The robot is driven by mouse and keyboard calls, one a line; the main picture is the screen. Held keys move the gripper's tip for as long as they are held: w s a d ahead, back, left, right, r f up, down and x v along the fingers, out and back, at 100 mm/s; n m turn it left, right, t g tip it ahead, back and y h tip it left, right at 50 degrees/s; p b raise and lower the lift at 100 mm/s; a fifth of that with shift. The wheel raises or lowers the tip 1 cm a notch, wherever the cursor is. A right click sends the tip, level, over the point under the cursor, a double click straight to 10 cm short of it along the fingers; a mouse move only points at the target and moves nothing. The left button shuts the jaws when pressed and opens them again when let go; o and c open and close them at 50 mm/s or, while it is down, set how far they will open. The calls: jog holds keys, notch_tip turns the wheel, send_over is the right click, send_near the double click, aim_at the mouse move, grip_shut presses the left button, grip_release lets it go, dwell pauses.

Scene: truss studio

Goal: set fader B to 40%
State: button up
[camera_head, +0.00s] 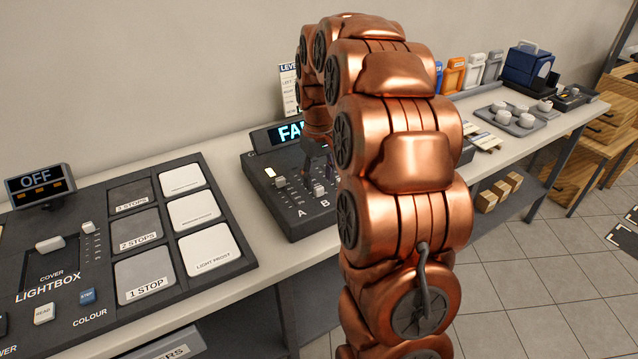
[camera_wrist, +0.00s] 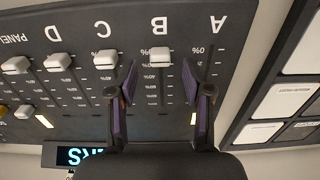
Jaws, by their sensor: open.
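The dark fader console (camera_head: 318,216) stands on the bench in the head view, with column letters A and B at its near edge. The white cap of fader B (camera_wrist: 160,54) shows in the wrist view near the letter B, at about the 0% end of its scale. The 40% mark lies further along the track, towards the display. My gripper (camera_wrist: 160,95) is open, its two fingers apart on either side of the B column. The cap is beyond the fingertips, and nothing is between the fingers.
Caps of faders C (camera_wrist: 105,59) and D (camera_wrist: 57,62) stand beside B. The cap of fader A (camera_head: 281,182) shows in the head view. A lit display (camera_wrist: 80,156) is at the console's back. A lightbox panel (camera_head: 110,240) lies left; cups on a tray (camera_head: 545,121) stand right.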

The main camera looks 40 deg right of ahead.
aim_at(319, 187)
jog(key=shift+f, duration=1.5)
jog(key=shift+c, duration=0.4)
grip_shut()
